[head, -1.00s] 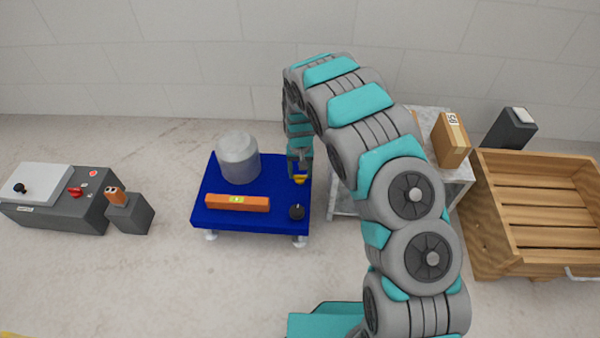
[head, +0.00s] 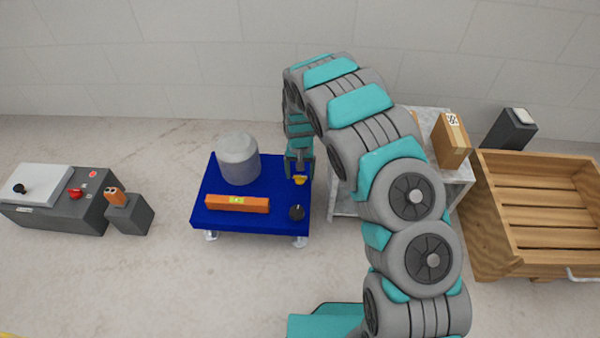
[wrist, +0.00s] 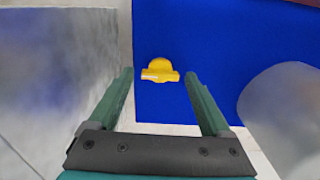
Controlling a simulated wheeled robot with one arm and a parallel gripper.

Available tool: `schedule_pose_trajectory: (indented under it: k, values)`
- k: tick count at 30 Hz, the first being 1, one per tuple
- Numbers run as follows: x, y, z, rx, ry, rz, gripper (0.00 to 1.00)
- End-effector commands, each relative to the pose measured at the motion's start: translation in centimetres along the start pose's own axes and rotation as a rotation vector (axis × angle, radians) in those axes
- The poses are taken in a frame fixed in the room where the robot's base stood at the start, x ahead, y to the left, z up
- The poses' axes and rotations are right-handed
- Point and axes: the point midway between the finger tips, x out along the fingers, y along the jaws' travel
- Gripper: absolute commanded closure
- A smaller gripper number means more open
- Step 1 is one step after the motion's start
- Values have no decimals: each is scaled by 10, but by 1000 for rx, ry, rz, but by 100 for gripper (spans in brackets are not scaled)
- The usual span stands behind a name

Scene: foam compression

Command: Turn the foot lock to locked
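A small yellow knob (head: 300,180), which looks like the foot lock, sits on the right side of the blue platform (head: 270,170). In the wrist view the yellow knob (wrist: 160,71) shows a rounded body with a crossbar lying across the picture. My gripper (head: 300,172) is above it, pointing down. In the wrist view my gripper (wrist: 159,75) is open and empty, with one finger on each side of the knob and gaps between. No lock marking is readable.
A marble-topped table (head: 455,185) stands close on the right, with a cardboard box (head: 451,140). A wooden crate (head: 490,220) is further right. A control box (head: 75,205) is left.

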Motion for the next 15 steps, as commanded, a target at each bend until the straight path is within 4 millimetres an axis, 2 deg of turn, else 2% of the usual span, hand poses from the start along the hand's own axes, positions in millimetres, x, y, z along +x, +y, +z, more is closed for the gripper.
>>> schedule_pose_trajectory:
  k: [10,15]
  values:
    - [-1,0,0,-1,1,0,10]
    - [-14,0,-1,-1,4,-1,10]
